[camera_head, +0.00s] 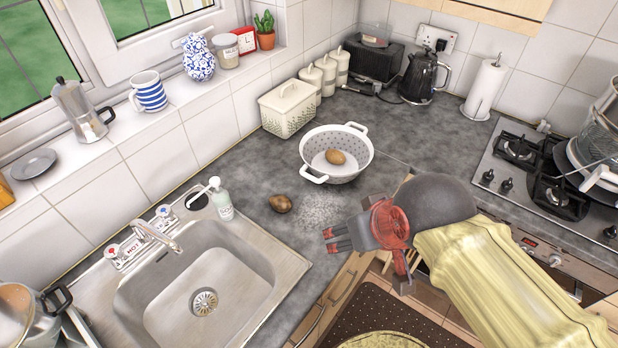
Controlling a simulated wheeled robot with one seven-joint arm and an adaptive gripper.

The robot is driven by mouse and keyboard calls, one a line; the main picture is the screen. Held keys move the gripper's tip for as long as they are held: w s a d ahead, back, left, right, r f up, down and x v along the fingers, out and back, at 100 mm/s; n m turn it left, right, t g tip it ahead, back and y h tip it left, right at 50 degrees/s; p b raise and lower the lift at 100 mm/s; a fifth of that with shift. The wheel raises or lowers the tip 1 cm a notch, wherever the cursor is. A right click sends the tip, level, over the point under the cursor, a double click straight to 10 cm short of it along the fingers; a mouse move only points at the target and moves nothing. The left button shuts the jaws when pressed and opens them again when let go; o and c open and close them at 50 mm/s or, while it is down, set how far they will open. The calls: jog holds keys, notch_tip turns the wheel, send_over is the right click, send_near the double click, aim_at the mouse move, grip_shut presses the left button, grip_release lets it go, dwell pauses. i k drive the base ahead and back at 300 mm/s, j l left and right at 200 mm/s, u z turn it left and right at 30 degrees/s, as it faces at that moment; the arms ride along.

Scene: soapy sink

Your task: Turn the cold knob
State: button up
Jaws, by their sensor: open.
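The cold knob (164,211) is a small tap handle with a blue mark, at the right end of the tap unit behind the sink (290,262). The hot knob (111,250), with a red mark, is at the left end. The curved spout (158,236) rises between them. My gripper (330,241) is open and empty, in the middle of the picture near the counter's front edge. It points left toward the sink and is well apart from the cold knob, to its right.
A soap bottle (222,202) stands just right of the cold knob. A potato (280,204) lies on the counter between sink and gripper. A white colander (336,141) holding another potato (335,157) stands behind. A metal pot (20,311) is left of the sink.

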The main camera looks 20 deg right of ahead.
aim_at(164, 212)
jog(key=u, duration=1.3)
